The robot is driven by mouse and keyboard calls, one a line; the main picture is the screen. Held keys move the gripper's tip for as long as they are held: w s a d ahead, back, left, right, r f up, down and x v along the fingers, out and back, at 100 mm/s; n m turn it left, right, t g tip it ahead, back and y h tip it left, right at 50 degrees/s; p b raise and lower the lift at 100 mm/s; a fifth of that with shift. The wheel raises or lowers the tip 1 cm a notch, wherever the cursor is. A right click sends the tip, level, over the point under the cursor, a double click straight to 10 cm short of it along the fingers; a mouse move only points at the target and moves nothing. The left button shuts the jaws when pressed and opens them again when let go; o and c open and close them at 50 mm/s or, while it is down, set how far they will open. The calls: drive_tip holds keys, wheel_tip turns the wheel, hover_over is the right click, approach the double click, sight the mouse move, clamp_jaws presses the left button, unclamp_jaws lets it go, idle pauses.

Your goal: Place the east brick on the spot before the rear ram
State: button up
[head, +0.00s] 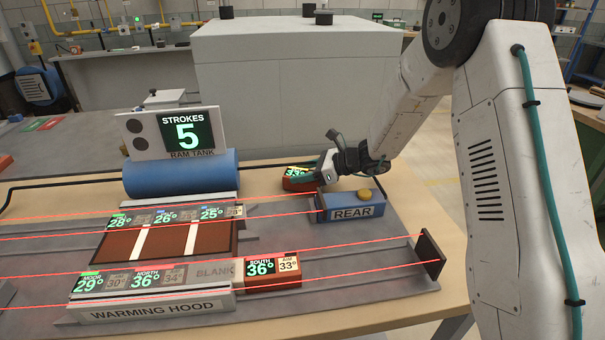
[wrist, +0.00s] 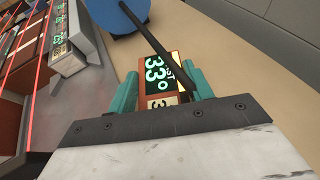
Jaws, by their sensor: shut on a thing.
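My gripper (head: 322,172) is shut on a red-brown brick (head: 293,184) with a green "33°" display, behind the rear ram. In the wrist view the brick (wrist: 158,72) sits between the teal fingers (wrist: 160,88); its name is partly hidden, with "ST" readable. I cannot tell whether it touches the table. The rear ram is a blue block (head: 348,206) labelled REAR, with a yellow-brown knob on top. The track (head: 277,222) just left of the ram is empty. Left of that, a row of bricks showing 28°, 26° and 25° (head: 212,214) stands along the rear lane.
The blue ram tank (head: 180,176) carries a sign reading STROKES 5. A black hose (wrist: 162,42) passes close by the held brick. In front lies the warming hood (head: 160,307), with the south brick (head: 272,281) at its right end. Red beams cross both lanes.

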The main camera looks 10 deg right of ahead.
drive_tip(key=shift+f, duration=0.2)
drive_tip(key=o, duration=1.3)
drive_tip(key=shift+f, duration=0.1)
drive_tip(key=shift+o, duration=0.2)
drive_tip(key=v, duration=1.1)
drive_tip(key=shift+s+d, duration=0.1)
drive_tip(key=shift+d, duration=0.1)
drive_tip(key=shift+s+d+r, duration=0.2)
drive_tip(key=shift+r, duration=0.2)
